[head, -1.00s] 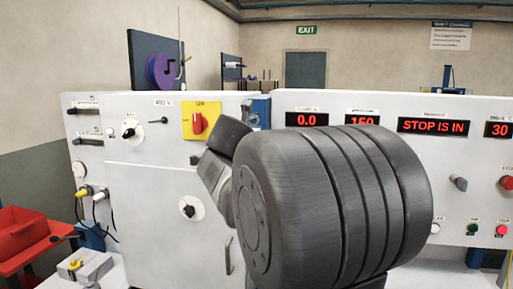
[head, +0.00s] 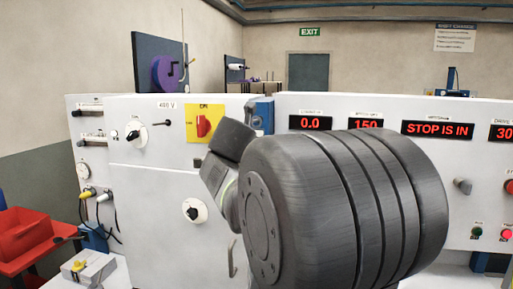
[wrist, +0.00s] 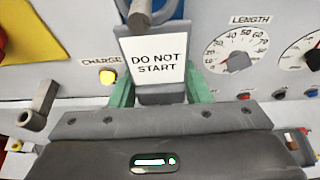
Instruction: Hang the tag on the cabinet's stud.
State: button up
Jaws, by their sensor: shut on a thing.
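The tag (wrist: 157,68) is a white plate reading "DO NOT START" in the wrist view. My gripper (wrist: 160,92) is shut on its lower part, with green fingers at both sides. A grey round-ended peg (wrist: 139,18), which looks like the stud, overlaps the tag's top edge in the wrist view. I cannot tell whether it passes through the tag or only stands in front of it. The white cabinet (head: 150,180) is in the head view. There my dark arm hides the gripper, the tag and the stud.
A yellow plate with a red switch (head: 204,124) and a blue part (head: 258,113) are close to my arm. A grey lever (wrist: 40,105) sticks out at left in the wrist view. Dials (wrist: 237,50) are at right. Red bins (head: 25,235) stand at far left.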

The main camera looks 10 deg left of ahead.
jog(key=shift+s, duration=0.25)
jog(key=shift+s+f+v, duration=0.1)
jog(key=shift+f+v, duration=0.1)
jog(key=shift+v, duration=0.6)
jog(key=shift+s+f+v, duration=0.1)
jog(key=shift+f+v, duration=0.05)
jog(key=shift+v, duration=0.65)
jog(key=shift+f+v, duration=0.2)
jog(key=shift+v, duration=0.6)
jog(key=shift+a, duration=0.1)
